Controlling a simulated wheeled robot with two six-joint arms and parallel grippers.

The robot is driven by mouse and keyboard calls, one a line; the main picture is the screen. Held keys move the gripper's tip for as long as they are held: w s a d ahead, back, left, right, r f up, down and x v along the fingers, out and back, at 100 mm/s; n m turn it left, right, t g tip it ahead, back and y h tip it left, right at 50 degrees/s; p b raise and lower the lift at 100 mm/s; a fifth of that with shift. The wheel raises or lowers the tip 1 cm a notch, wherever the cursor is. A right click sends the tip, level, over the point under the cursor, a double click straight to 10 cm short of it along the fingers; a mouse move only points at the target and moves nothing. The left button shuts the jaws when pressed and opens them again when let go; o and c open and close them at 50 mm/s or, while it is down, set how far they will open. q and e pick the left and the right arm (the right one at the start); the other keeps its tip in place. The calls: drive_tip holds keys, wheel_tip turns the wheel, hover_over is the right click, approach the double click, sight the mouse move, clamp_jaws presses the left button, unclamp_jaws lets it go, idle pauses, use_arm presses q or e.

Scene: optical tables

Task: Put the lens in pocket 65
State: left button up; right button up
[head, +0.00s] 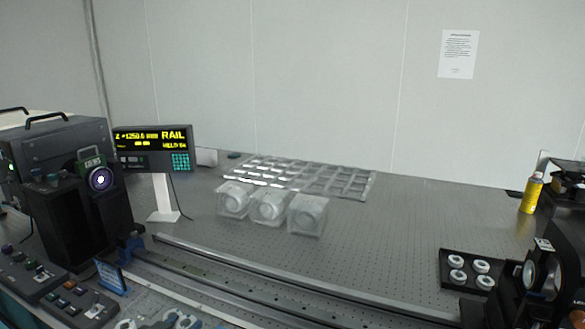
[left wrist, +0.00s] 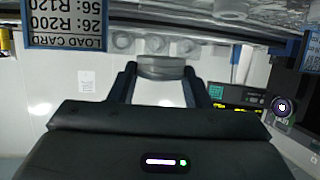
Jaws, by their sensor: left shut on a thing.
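In the left wrist view, which is upside down, my left gripper (left wrist: 160,78) is shut on a grey, round-edged piece, the lens (left wrist: 160,66), held between the two dark fingertips. In the head view I cannot make out the left gripper or the held lens. A silver tray with a grid of pockets (head: 308,181) lies at the back of the optical table; its pocket numbers are too small to read. My right gripper is not in view.
Three clear boxes with white rings (head: 268,207) stand in front of the pocket tray. A long rail (head: 270,285) crosses the front. A display (head: 153,147) stands left, a black tray with several white rings (head: 447,254) right. The perforated table (head: 385,235) is bare between.

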use_arm(q)
drive_tip(key=shift+s+d+r+n+y, duration=0.3)
drive_tip(key=shift+s+d+n+y, duration=0.1)
drive_tip(key=shift+d+y, duration=0.15)
drive_tip(key=shift+s+d+r+n+y, duration=0.25)
drive_tip(key=shift+d+r+n+y, duration=0.15)
drive_tip(key=shift+d, duration=0.3)
drive_tip(key=shift+s+d+r+n+y, duration=0.25)
drive_tip(key=shift+s+d+n+y, duration=0.15)
drive_tip(key=shift+d+y, duration=0.2)
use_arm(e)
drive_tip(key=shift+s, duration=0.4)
use_arm(q)
drive_tip(key=shift+w, duration=0.1)
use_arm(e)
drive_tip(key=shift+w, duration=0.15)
